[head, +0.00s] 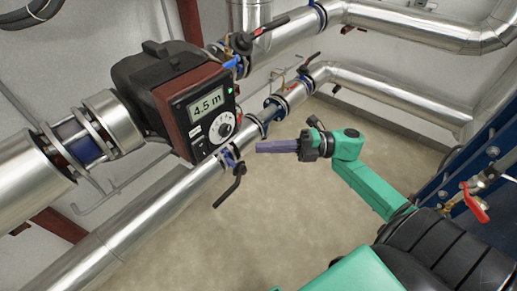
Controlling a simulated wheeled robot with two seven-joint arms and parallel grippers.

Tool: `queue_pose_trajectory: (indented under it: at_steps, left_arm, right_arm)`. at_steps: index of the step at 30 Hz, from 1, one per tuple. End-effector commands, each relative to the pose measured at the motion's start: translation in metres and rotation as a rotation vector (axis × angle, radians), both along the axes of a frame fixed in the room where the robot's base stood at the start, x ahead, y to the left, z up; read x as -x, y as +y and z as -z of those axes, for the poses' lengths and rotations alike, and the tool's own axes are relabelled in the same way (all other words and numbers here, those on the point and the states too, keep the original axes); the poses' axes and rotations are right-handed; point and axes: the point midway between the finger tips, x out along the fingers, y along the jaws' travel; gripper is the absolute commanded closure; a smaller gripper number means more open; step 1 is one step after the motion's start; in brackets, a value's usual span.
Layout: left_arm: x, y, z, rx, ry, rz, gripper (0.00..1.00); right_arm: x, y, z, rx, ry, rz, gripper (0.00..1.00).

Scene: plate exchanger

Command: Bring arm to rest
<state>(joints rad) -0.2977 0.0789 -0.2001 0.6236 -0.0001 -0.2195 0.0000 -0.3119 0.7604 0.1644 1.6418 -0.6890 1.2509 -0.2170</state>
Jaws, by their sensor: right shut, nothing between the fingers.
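My right gripper (277,146) has purple fingers at the end of my green right arm. The arm comes in from the lower right and the fingers point left. The fingers are shut with nothing between them. They are in the middle of the picture, to the right of a black valve handle (236,186) on the lower pipe, and a gap shows between them in the picture. My left gripper is not in view.
A pump with a dial and a display reading 4.5 m (208,110) sits on the upper silver pipe. Silver pipes (160,219) run diagonally. A blue frame (445,166) with a red-handled valve (476,205) stands at right. The floor (270,215) below the gripper is clear.

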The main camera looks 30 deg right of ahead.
Motion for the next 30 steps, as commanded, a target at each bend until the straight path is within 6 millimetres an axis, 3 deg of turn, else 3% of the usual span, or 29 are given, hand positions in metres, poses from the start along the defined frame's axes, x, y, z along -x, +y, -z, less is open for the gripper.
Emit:
queue_pose_trajectory:
  at_steps: [12,14,16,17,20,23,24,26,27,30]
  left_arm:
    - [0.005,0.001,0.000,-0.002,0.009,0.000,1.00]
    - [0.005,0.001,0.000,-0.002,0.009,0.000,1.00]
    - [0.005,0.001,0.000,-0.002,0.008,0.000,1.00]
    - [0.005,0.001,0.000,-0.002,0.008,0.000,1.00]
    - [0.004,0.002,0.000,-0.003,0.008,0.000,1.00]
    - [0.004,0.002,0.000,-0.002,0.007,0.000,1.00]
    - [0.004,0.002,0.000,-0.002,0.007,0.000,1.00]
    - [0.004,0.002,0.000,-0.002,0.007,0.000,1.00]
    - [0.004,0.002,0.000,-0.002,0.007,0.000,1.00]
    - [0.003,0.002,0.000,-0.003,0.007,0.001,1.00]
  right_arm:
    - [-0.003,-0.002,0.002,-0.009,0.010,0.016,1.00]
    - [-0.012,-0.010,0.012,-0.044,0.046,0.075,1.00]
    - [-0.031,-0.030,0.037,-0.119,0.136,0.211,1.00]
    - [-0.040,-0.042,0.054,-0.160,0.190,0.289,1.00]
    - [-0.059,-0.084,0.132,-0.297,0.419,0.575,1.00]
    - [-0.051,-0.116,0.223,-0.401,0.660,0.833,1.00]
    - [-0.041,-0.124,0.259,-0.431,0.757,0.925,1.00]
    - [-0.019,-0.130,0.312,-0.464,0.900,1.054,1.00]
    - [-0.001,-0.131,0.345,-0.480,0.995,1.136,1.00]
    - [0.056,-0.124,0.422,-0.497,1.233,1.324,1.00]
